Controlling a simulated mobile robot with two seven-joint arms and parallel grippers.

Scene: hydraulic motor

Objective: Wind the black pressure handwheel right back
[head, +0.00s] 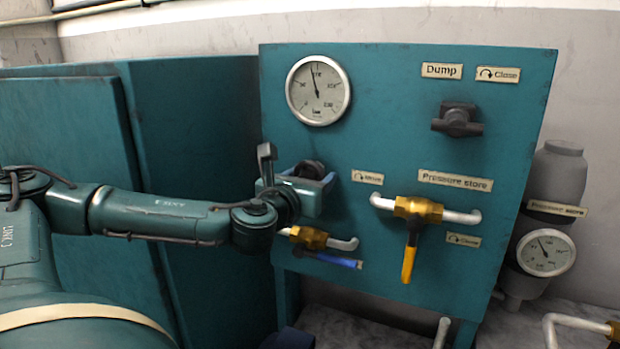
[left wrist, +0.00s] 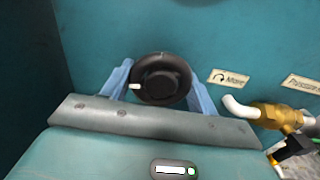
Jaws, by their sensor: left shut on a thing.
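The black handwheel (head: 310,170) sits on the teal panel, left of the "Move" label. My left gripper (head: 312,182) is at the handwheel, its fingers on either side of it and shut on its rim. In the left wrist view the handwheel (left wrist: 160,79) is round and black, with a small white mark at its left edge. The left gripper's blue fingers (left wrist: 160,88) stand at its left and right sides. The gripper body hides part of the wheel in the head view. My right gripper is in neither view.
A blue-handled brass valve (head: 310,238) lies just below my gripper. A yellow-handled valve (head: 418,208) is to the right. A round gauge (head: 318,90) is above, and a black Dump knob (head: 458,120) is at upper right. A grey cylinder with a gauge (head: 546,252) stands beside the panel.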

